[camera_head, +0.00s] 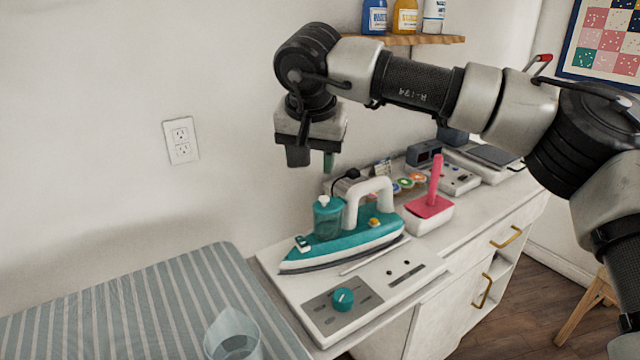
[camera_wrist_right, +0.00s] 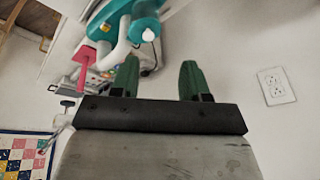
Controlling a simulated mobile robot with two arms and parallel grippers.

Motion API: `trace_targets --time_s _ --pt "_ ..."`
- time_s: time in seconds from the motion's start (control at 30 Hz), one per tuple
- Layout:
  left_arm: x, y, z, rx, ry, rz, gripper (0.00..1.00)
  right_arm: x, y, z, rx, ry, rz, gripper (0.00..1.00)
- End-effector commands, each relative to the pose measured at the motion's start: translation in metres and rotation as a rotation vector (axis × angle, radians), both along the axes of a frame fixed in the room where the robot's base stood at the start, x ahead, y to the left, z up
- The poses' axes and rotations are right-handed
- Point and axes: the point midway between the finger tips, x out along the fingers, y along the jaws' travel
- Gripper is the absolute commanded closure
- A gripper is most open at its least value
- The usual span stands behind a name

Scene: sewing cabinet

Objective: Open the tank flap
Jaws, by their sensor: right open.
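A teal and white iron (camera_head: 345,240) rests on a white base (camera_head: 325,295) on the cabinet top. Its translucent teal tank (camera_head: 328,222) is at the front left of the handle, with a small white flap or cap (camera_head: 323,201) on top. I cannot tell whether the flap is fully shut. In the right wrist view the white flap (camera_wrist_right: 148,35) shows upside down on the tank, beyond the fingertips. My right gripper (camera_head: 313,160) is open and empty, pointing down above the tank and apart from it. It also shows in the right wrist view (camera_wrist_right: 159,68). My left gripper is out of view.
A teal dial (camera_head: 342,299) is on the base's front. A red-handled device (camera_head: 430,205) stands right of the iron. A striped ironing board (camera_head: 150,300) with a clear jug (camera_head: 233,338) is at the left. The wall with an outlet (camera_head: 181,140) rises behind.

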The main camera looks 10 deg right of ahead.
Motion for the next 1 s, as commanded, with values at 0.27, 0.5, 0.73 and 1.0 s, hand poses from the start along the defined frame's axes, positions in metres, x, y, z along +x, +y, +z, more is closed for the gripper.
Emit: trace_targets --time_s 0.27,0.5,0.73,1.0 --pt "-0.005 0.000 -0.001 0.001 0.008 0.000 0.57 0.007 -0.016 -0.010 -0.104 -0.025 0.010 0.54" --pt "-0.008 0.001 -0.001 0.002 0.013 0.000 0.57 0.023 -0.022 -0.053 -0.100 -0.024 0.008 0.54" --pt "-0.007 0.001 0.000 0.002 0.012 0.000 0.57 0.035 -0.027 -0.082 -0.097 -0.026 0.009 0.54" --pt "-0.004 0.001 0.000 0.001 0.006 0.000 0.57 0.038 -0.028 -0.091 -0.097 -0.027 0.010 0.54"
